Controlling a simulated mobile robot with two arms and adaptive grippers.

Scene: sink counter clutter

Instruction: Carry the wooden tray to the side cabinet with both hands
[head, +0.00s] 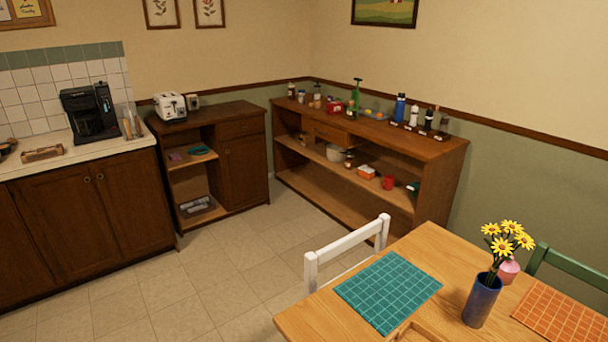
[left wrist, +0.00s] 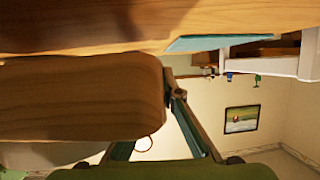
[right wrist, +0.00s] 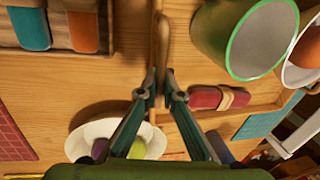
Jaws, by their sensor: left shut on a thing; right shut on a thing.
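The wooden tray shows in the head view only as a corner (head: 410,333) at the bottom edge, on or just above the table. In the left wrist view a thick rounded wooden end of the tray (left wrist: 80,100) fills the left side. My left gripper (left wrist: 172,92) is shut on it, one finger partly hidden. Neither gripper shows in the head view. A low cabinet with a toaster (head: 245,165) and a long shelf cabinet (head: 440,185) stand at the back.
A white chair (head: 345,252) stands at the table's (head: 430,240) far side. A teal placemat (head: 388,290) and flower vase (head: 481,300) are on the table. A green mug (right wrist: 240,35) and white bowl (right wrist: 100,130) are near my right gripper. The tiled floor (head: 230,270) is clear.

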